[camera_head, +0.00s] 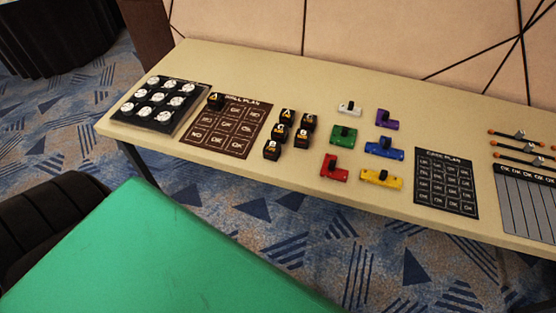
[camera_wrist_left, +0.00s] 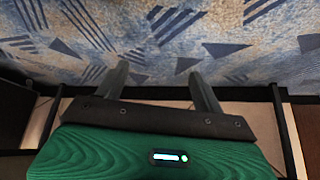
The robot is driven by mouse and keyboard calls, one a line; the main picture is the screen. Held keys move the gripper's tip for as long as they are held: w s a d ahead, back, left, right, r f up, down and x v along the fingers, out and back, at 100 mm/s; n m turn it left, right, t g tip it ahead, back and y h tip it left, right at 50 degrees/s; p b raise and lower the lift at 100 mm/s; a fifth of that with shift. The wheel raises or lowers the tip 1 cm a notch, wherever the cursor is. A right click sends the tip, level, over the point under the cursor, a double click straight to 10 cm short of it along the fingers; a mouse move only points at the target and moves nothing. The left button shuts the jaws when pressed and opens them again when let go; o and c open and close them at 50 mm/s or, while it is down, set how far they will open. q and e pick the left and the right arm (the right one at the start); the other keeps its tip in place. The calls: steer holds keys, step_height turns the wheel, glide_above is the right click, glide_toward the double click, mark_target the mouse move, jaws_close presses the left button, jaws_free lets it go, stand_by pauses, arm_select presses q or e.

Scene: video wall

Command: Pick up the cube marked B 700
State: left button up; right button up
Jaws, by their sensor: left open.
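Several small black cubes with orange-edged labels stand in a loose group in the middle of the table in the head view: a back-left cube (camera_head: 287,115), a back-right cube (camera_head: 309,121), a middle-left cube (camera_head: 280,132), a middle-right cube (camera_head: 302,138) and a front cube (camera_head: 272,151). Another black cube (camera_head: 216,101) stands on the back-left corner of the brown plan board (camera_head: 240,125). The labels are too small to tell which is B 700. My left gripper (camera_wrist_left: 158,72) is open and empty, with patterned carpet beyond its fingers. Neither gripper shows in the head view.
The long beige table (camera_head: 340,205) stands along a pale wall. A black tray with white round pieces (camera_head: 156,100) is at the left. Coloured blocks, including a green one (camera_head: 342,135), stand right of the cubes. A dark cable plan board (camera_head: 446,183) lies farther right.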

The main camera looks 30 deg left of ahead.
arm_select(q)
steer(key=w+r+t+b, duration=0.3)
steer(key=w+r, duration=0.3)
steer(key=w, duration=0.3)
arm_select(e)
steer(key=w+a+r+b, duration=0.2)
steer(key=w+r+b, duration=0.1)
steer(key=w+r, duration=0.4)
arm_select(q)
steer(key=n+t+y+b, duration=0.4)
steer(key=t+b, duration=0.2)
steer(key=t, duration=0.2)
glide_toward(269, 151)
steer(key=x, duration=0.7)
steer(key=shift+d+r, duration=0.15)
steer(key=shift+d, duration=0.05)
steer(key=shift+f+x, duration=0.2)
steer(key=shift+x, duration=2.5)
steer(key=shift+a, duration=0.15)
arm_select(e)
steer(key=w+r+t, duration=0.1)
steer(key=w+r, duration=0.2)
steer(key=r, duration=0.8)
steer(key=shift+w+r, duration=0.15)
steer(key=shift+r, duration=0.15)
arm_select(q)
steer(key=c, duration=1.1)
